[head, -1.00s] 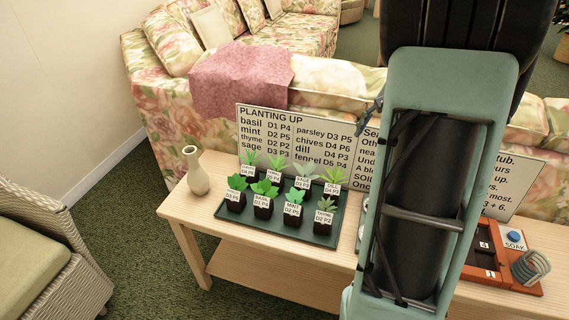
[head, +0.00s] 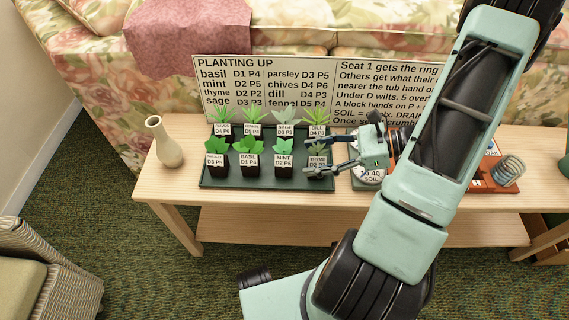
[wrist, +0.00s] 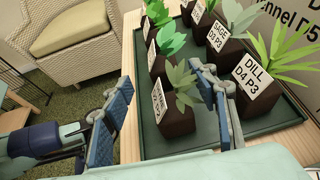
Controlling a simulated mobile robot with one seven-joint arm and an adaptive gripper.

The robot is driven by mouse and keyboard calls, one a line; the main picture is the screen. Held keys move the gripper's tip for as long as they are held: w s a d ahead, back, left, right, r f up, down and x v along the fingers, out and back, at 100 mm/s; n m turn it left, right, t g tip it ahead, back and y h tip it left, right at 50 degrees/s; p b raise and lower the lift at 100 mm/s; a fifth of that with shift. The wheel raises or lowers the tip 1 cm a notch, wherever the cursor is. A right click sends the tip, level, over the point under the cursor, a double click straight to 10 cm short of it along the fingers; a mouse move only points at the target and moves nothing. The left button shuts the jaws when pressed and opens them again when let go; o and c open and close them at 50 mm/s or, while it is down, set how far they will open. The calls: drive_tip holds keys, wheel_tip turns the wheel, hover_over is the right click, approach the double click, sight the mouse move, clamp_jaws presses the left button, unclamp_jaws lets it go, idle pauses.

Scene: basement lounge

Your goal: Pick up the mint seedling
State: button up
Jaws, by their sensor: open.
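The mint seedling (head: 284,162) is a leafy green plant in a dark pot with a white label, third from left in the front row of the dark green tray (head: 215,184). In the wrist view the mint seedling (wrist: 172,40) stands beyond the thyme seedling (wrist: 178,118). My gripper (head: 309,157) is open, its fingers on either side of the thyme in the head view, right of the mint. The wrist view also shows my gripper (wrist: 165,80) with the thyme between its fingers. I cannot tell whether they touch it. The mint is not held.
Basil (head: 247,164) and parsley (head: 216,163) stand left of the mint; sage (head: 285,125) and dill (head: 317,126) stand behind. A planting sign (head: 300,75) backs the tray. A vase (head: 163,143) stands left on the wooden table (head: 180,188). A soil container (head: 368,178) sits right of the tray.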

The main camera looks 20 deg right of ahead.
sight(287, 161)
drive_tip(key=x, duration=0.3)
drive_tip(key=shift+a+f+b, duration=0.15)
drive_tip(key=shift+a+b, duration=0.05)
drive_tip(key=shift+b, duration=0.1)
drive_tip(key=b+x, duration=0.1)
drive_tip(key=x, duration=0.1)
drive_tip(key=b+x, duration=0.1)
drive_tip(key=x, duration=0.1)
drive_tip(key=shift+w+f, duration=0.15)
drive_tip(key=shift+f, duration=0.15)
drive_tip(key=shift+w+a+f, duration=0.15)
drive_tip(key=shift+w+a, duration=0.1)
drive_tip(key=shift+a, duration=0.2)
drive_tip(key=shift+c, duration=0.7)
drive_tip(key=c, duration=1.1)
drive_tip(key=shift+c, duration=0.2)
